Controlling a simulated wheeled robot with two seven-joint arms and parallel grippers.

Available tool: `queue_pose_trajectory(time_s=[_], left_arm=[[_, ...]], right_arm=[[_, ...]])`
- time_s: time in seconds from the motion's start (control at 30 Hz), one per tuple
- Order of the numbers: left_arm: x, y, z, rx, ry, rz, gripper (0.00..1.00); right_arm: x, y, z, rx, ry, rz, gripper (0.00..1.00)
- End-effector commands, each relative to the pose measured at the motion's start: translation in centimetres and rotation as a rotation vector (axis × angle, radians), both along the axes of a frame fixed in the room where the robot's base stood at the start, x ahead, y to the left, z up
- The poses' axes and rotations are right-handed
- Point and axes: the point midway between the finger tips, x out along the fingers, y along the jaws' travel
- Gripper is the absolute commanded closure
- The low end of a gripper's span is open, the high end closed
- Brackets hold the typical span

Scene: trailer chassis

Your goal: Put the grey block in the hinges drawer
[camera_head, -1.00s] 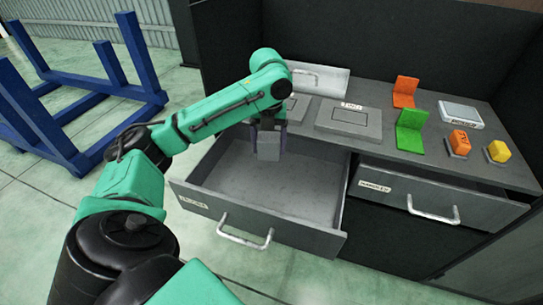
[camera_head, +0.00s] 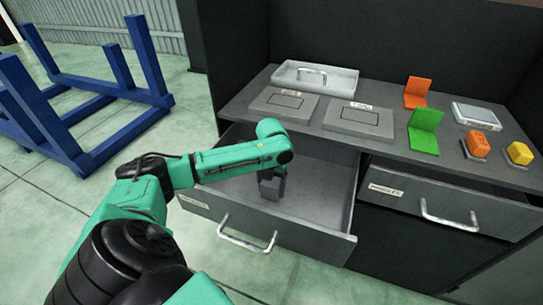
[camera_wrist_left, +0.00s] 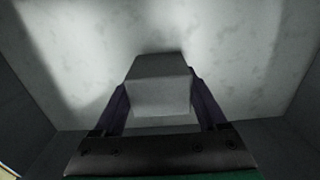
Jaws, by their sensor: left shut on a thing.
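The grey block (camera_wrist_left: 160,85) shows in the left wrist view between the two fingers of my left gripper (camera_wrist_left: 160,105). My left gripper, also in the head view (camera_head: 271,187), is shut on the block and is down inside the open left drawer (camera_head: 315,195). In the head view the block (camera_head: 269,188) is small and partly hidden by the fingers. Whether it touches the drawer floor is hard to tell. The drawer's front label (camera_head: 193,202) is too small to read. My right gripper is not in view.
A second drawer (camera_head: 450,205) at the right is slightly open. The worktop above holds orange (camera_head: 417,92) and green (camera_head: 424,132) brackets, a white box (camera_head: 476,115), two small blocks on pads, and a white tray with a handle (camera_head: 314,77). Blue frames (camera_head: 90,120) stand at left.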

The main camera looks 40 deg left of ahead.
Motion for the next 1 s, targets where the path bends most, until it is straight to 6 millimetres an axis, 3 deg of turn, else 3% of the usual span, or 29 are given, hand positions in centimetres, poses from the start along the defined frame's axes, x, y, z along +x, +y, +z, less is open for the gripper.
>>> queue_pose_trajectory(time_s=[0.33, 0.37, 0.4, 0.43, 0.73, 0.87, 1.0], left_arm=[[0.0, 0.0, -0.7, -0.001, -0.001, 0.000, 0.91], [0.0, 0.0, -0.8, -0.001, -0.001, 0.000, 0.22], [0.0, 0.0, -0.8, -0.001, -0.001, 0.000, 0.06], [0.0, 0.0, -0.8, -0.001, -0.001, 0.000, 0.00], [0.1, 0.0, -0.1, 0.001, -0.002, 0.001, 0.00], [0.1, 0.0, 2.5, 0.001, -0.004, 0.001, 0.00], [0.1, 0.0, 6.6, 0.001, -0.006, 0.000, 0.00]], right_arm=[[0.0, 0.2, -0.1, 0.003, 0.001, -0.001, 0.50], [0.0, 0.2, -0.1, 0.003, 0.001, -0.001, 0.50], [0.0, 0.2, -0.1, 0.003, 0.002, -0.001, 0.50], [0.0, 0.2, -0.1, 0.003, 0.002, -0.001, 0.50], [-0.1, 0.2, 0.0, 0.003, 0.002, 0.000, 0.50], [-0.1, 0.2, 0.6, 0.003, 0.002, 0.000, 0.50], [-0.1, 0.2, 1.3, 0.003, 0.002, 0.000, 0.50]])
